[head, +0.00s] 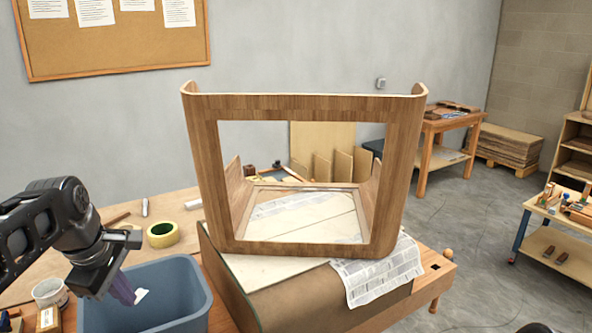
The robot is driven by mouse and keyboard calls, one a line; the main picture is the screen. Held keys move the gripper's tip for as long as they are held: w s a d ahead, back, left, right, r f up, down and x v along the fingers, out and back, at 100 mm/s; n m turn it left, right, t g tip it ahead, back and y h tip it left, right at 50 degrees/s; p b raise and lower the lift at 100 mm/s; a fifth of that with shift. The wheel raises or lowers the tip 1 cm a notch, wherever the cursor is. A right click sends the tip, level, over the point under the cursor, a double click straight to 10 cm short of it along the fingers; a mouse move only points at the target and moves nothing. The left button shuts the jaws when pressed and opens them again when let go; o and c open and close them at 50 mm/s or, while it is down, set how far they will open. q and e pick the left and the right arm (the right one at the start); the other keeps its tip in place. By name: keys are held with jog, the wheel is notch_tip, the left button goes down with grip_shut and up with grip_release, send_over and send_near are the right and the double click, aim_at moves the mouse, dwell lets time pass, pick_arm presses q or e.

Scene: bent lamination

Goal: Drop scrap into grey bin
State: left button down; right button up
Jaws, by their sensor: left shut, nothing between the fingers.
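The grey bin (192,312), blue-grey and open-topped, stands at the lower left by the bench. My left gripper (126,297) points down over the bin's left part, its purplish fingers shut with nothing held. The gripper hides part of the bin's left wall. My right gripper is not in view.
A large bent wooden frame (300,104) stands on a form on the bench, with newspaper (378,275) under it. A yellow tape roll (163,235) and a white pot (50,292) lie near the bin. A tool cart (560,212) stands right; the floor between is clear.

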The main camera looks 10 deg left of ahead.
pick_arm(q)
jog(key=c, duration=2.2)
grip_release()
jog(key=c, duration=1.7)
grip_release()
jog(key=shift+r, duration=0.1)
jog(key=shift+v, duration=3.85)
